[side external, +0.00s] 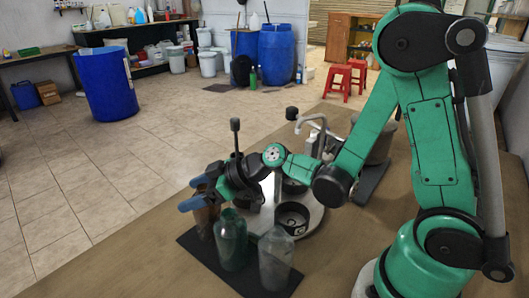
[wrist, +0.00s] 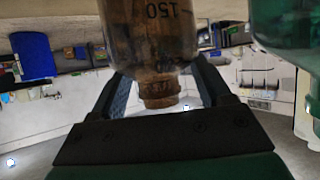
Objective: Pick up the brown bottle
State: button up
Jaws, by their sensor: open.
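The brown bottle (side external: 205,218) stands on a dark mat (side external: 200,252), partly hidden by the gripper and the green bottle. My gripper (side external: 197,191) is at its upper part, with the blue fingers apart. In the wrist view the brown bottle (wrist: 158,40) appears inverted, with a "150" mark on its body. Its neck lies between the two fingers of my gripper (wrist: 162,85), with a gap visible on each side.
A green bottle (side external: 230,242) stands close beside the brown one, and also shows in the wrist view (wrist: 285,30). A clear bottle (side external: 276,262) stands to its right. A dark round dish (side external: 292,217) and a balance-like apparatus lie behind. The tabletop at front left is clear.

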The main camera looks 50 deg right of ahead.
grip_shut()
dwell(0.4)
